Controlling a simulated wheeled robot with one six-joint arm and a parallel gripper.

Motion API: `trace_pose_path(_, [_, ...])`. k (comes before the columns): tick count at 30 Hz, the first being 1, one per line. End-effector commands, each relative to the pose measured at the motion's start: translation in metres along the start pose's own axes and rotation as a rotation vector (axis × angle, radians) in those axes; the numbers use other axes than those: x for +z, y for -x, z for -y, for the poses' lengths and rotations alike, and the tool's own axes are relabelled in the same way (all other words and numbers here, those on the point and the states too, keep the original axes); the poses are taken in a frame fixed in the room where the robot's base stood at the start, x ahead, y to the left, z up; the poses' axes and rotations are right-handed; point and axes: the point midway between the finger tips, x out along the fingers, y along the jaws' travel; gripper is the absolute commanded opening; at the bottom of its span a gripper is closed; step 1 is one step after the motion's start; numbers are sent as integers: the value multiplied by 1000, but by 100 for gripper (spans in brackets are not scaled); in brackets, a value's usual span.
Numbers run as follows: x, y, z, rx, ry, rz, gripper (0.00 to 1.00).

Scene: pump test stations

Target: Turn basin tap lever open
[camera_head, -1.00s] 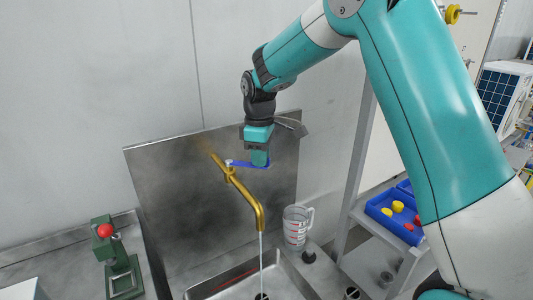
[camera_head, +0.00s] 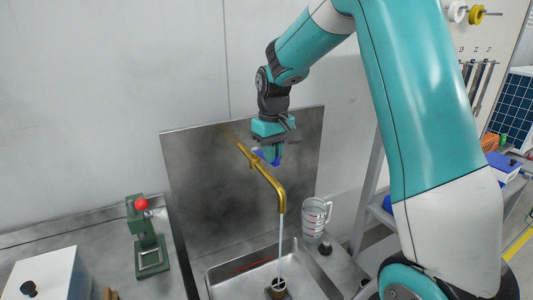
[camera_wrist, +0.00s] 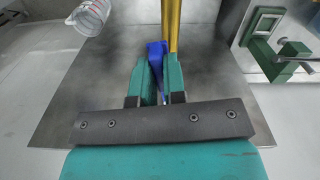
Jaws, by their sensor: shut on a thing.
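The brass basin tap (camera_head: 268,178) sticks out in front of the steel backsplash. A stream of water (camera_head: 281,240) falls from its spout. My gripper (camera_head: 273,158) is at the blue tap lever (camera_head: 258,153), beside the tap body. In the wrist view, the green fingers (camera_wrist: 157,82) are on both sides of the blue lever (camera_wrist: 156,52) and shut on it. The lever lies close to the brass pipe (camera_wrist: 171,30) there. Part of the lever is hidden between the fingers.
The steel sink (camera_head: 222,272) is below the spout. A clear measuring jug (camera_head: 315,218) stands on the counter to its right. A green device with a red knob (camera_head: 150,245) stands at the left. The steel backsplash (camera_head: 200,180) is close behind the tap.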

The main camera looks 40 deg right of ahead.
Motion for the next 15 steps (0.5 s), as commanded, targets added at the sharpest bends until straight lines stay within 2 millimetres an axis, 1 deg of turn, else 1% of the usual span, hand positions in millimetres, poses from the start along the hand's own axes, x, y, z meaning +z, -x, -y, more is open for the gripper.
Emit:
trace_pose_path(14, [0,1,-2,1,-18,-3,0])
trace_pose_path(15, [0,1,-2,1,-18,-3,18])
